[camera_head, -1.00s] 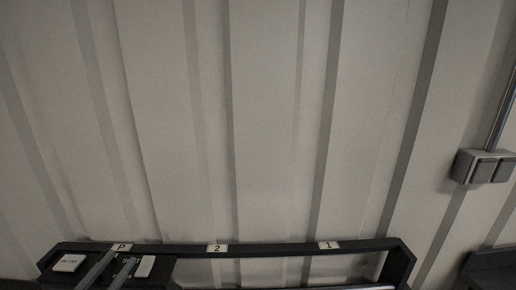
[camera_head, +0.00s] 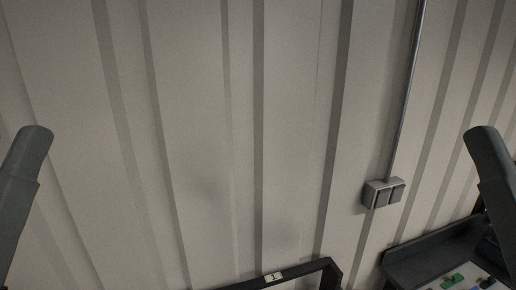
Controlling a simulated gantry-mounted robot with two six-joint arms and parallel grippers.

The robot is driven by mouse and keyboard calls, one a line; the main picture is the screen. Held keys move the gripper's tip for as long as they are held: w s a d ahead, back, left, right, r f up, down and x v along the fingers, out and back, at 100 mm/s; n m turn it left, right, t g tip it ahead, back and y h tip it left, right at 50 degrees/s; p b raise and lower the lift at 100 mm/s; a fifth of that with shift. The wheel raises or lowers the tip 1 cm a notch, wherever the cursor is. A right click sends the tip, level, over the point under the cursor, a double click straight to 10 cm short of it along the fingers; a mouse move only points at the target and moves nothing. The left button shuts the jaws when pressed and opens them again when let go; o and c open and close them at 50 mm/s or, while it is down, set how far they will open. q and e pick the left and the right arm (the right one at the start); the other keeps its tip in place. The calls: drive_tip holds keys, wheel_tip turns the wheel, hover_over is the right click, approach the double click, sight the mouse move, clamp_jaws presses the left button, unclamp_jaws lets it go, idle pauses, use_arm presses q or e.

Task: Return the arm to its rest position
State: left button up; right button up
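Two dark grey arm links of mine stand at the sides of the head view, one at the left edge and one at the right edge. Both rise from the lower part of the picture and end in rounded tops. Neither gripper shows. A dark frame (camera_head: 328,268) with a label reading 1 (camera_head: 273,277) is partly visible at the bottom; the rest of it is cut off by the lower edge.
A ribbed light metal wall (camera_head: 205,130) fills most of the view. A grey switch box (camera_head: 383,193) with a vertical conduit (camera_head: 407,90) is mounted on it. At the lower right a dark bench (camera_head: 425,250) carries small green objects (camera_head: 453,281).

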use_arm(q)
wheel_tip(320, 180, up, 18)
drive_tip(key=p, duration=1.4)
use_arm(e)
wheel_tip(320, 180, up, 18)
